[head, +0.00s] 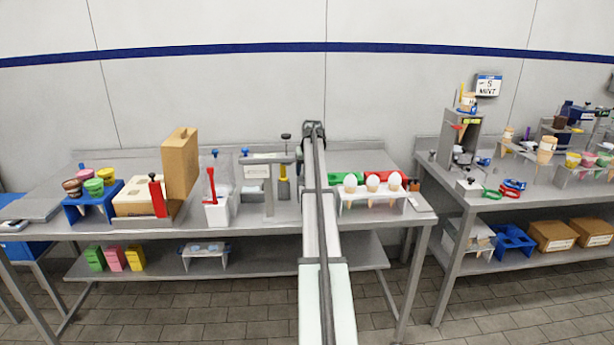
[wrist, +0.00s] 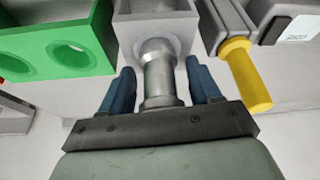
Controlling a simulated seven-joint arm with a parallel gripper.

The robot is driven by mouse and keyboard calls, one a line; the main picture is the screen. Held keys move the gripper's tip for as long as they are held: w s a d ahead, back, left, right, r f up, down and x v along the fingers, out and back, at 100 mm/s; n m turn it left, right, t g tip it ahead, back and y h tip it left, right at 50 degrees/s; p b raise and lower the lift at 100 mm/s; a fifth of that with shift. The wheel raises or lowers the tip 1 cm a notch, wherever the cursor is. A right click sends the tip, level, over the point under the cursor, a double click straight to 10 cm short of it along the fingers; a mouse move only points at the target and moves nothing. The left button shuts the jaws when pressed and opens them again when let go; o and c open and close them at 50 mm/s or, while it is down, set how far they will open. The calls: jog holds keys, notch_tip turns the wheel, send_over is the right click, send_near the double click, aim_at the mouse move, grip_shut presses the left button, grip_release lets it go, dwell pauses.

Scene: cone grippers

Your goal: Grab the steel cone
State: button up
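The steel cone (wrist: 160,78) shows in the wrist view as a shiny metal piece with a rounded, wider end against a grey holder (wrist: 155,22). My gripper (wrist: 161,82) is open, with one blue finger on each side of the cone. A narrow gap shows between the cone and each finger, so neither finger seems to touch it. The cone's near end is hidden by the gripper's dark base. In the head view my arm covers this spot, and neither the cone nor the fingers can be made out.
In the wrist view, a green block with round holes (wrist: 98,22) is close on the left and a yellow handle (wrist: 246,76) close on the right. In the head view, a white rack (head: 372,194) with cones is right of my arm; a grey stand (head: 268,185) is left.

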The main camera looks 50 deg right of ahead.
jog(key=c, duration=0.9)
jog(key=shift+c, duration=0.2)
